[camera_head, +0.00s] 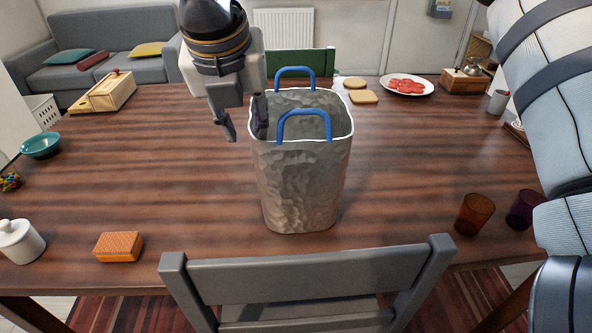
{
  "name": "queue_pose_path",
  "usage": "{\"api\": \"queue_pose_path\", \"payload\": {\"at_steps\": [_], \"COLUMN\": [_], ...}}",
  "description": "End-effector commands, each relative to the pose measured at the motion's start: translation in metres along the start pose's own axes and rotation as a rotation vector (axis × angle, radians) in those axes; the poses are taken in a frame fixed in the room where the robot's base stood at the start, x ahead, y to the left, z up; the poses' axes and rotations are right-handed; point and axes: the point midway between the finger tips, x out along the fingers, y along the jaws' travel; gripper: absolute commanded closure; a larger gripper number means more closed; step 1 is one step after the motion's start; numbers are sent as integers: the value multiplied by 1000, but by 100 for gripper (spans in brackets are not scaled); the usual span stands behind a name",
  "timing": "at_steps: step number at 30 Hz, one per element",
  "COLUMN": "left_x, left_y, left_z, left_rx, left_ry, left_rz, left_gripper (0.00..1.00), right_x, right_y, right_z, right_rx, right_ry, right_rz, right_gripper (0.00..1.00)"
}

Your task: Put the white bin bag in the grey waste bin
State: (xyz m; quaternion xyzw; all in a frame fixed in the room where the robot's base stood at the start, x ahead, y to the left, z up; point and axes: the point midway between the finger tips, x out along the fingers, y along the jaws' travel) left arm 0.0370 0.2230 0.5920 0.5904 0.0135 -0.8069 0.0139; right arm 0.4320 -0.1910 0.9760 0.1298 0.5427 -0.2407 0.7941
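The white bin bag (300,185) stands upright and open on the wooden table, in the middle of the head view. Its crinkled sides look greyish, with a white rim and two blue loop handles. I cannot tell whether that finger touches the bag. I see no separate grey waste bin.
The table (180,200) is clear around the bag. A grey chair (310,275) stands at the near edge. An orange sponge (118,246) and white jar (20,241) are front left. An amber cup (474,214) is right, near my large arm link.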

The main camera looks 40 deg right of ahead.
Motion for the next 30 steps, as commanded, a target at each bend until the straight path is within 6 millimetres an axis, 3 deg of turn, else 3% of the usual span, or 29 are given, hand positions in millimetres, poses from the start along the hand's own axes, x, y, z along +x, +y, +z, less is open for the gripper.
{"api": "queue_pose_path", "payload": {"at_steps": [12, 19, 23, 30], "left_x": [20, 19, 19, 19], "left_y": [-1, -1, -1, 0], "left_z": [9, 9, 9, 9], "left_rx": [2, 2, 2, 2], "left_ry": [-49, -46, -46, -46], "left_rz": [-3, -3, -3, -2], "left_gripper": [70, 70, 70, 70], "right_x": [66, 65, 65, 65], "right_y": [-4, -4, -4, -4], "right_z": [2, 4, 4, 4], "right_rx": [-2, -1, -2, -2], "right_ry": [0, -5, -5, -5], "right_rz": [0, 2, 2, 2], "right_gripper": [73, 73, 100, 100]}}
